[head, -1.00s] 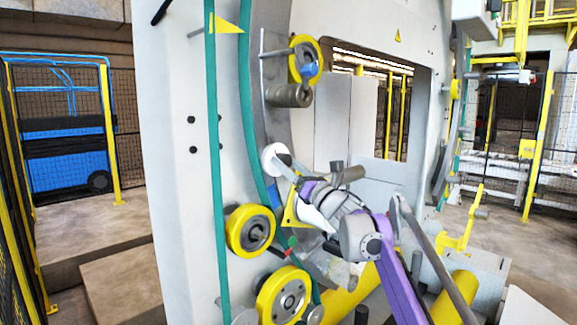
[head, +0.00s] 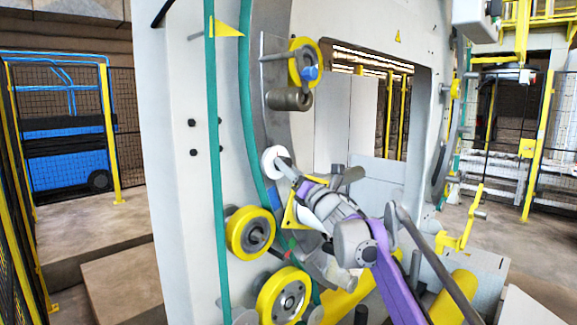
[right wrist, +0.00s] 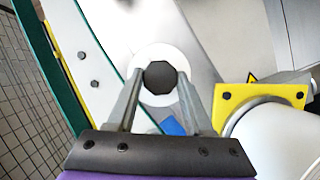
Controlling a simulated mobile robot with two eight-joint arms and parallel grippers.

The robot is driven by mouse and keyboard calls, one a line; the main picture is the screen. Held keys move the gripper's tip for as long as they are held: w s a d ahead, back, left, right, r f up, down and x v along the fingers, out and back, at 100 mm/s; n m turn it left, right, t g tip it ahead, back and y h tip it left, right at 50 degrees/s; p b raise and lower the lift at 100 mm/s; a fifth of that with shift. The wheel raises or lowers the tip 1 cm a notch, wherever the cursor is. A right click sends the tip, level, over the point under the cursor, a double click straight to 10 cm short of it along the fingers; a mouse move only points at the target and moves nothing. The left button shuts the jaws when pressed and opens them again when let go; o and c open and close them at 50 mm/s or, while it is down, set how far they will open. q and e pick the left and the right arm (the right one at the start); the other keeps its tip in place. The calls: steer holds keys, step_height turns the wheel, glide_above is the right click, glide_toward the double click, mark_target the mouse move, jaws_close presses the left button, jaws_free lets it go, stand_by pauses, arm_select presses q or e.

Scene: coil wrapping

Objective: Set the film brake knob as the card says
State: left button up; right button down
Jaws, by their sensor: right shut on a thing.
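The film brake knob (right wrist: 160,77) is a dark, many-sided knob in front of a round white disc (right wrist: 150,52) in the right wrist view. My right gripper (right wrist: 160,80) has one finger on each side of the knob and is shut on it. In the head view the white disc (head: 268,163) shows on the machine's curved ring, with the tips of my right gripper (head: 284,168) at its right side. The knob itself is hidden there. I cannot make out the card or any scale marks in either view. My left gripper is not in view.
Yellow rollers (head: 250,233) sit below the disc and another yellow roller (head: 301,62) above it. A grey roller (head: 288,99) juts out above the gripper. A green band (head: 214,150) runs down the white frame. A yellow bracket (right wrist: 225,97) lies right of the fingers.

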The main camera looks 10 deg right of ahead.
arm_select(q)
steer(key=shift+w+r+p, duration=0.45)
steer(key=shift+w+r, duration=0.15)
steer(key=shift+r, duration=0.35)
arm_select(e)
steer(key=shift+s+a+r+m+h, duration=0.1)
steer(key=shift+m+h, duration=0.7)
steer(key=shift+m, duration=1.05)
steer(key=shift+a+r+m+h, duration=0.1)
steer(key=shift+m+h, duration=0.7)
steer(key=shift+m, duration=1.35)
steer(key=shift+c, duration=1.5)
jaws_free()
steer(key=shift+f, duration=0.1)
